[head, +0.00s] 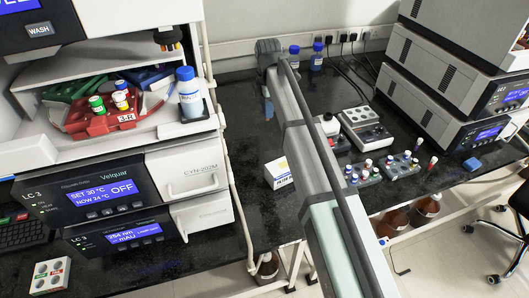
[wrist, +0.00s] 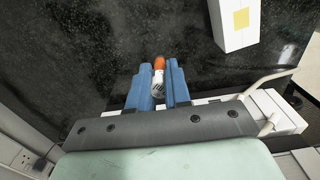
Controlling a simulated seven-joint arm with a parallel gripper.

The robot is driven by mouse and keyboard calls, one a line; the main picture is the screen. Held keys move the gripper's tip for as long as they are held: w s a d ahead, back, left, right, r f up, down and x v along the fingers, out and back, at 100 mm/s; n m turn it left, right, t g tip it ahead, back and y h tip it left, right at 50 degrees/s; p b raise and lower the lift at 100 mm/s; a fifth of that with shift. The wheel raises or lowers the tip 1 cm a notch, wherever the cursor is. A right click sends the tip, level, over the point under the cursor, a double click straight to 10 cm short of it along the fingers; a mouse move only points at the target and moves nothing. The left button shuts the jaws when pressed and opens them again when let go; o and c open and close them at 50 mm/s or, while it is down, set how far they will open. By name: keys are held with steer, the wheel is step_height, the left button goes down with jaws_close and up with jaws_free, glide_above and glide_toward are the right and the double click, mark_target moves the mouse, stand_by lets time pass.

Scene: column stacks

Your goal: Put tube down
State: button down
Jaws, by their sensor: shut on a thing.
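In the wrist view my gripper (wrist: 159,70) is shut on a tube (wrist: 158,77) with an orange cap and a white label. The tube sits between the two blue fingers, cap toward the fingertips, above the black bench top (wrist: 85,60). I cannot tell how far it is from the surface. In the head view my arm crosses the middle of the picture, and its end is over the back of the bench. The fingers (head: 268,107) show only as a small bluish part there, and the tube cannot be made out.
A white box (head: 278,172) with a yellow label stands on the bench, also in the wrist view (wrist: 233,22). Tube racks (head: 392,168) with several capped tubes stand right of my arm. Blue-capped bottles (head: 317,57) stand behind. Stacked instruments (head: 440,75) bound the right side.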

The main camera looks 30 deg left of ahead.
steer(key=shift+s+a+f, duration=0.1)
steer(key=shift+s+f, duration=0.05)
steer(key=shift+f, duration=2.35)
steer(key=shift+s+a+f, duration=0.15)
steer(key=shift+s+f, duration=0.05)
steer(key=shift+f, duration=2.35)
steer(key=shift+s+a+f, duration=0.1)
steer(key=shift+s+f, duration=0.05)
steer(key=shift+f, duration=2.35)
steer(key=shift+f, duration=0.1)
steer(key=c, duration=1.1)
jaws_free()
step_height(320, 180, up, 12)
steer(key=shift+r, duration=0.15)
steer(key=shift+o, duration=0.6)
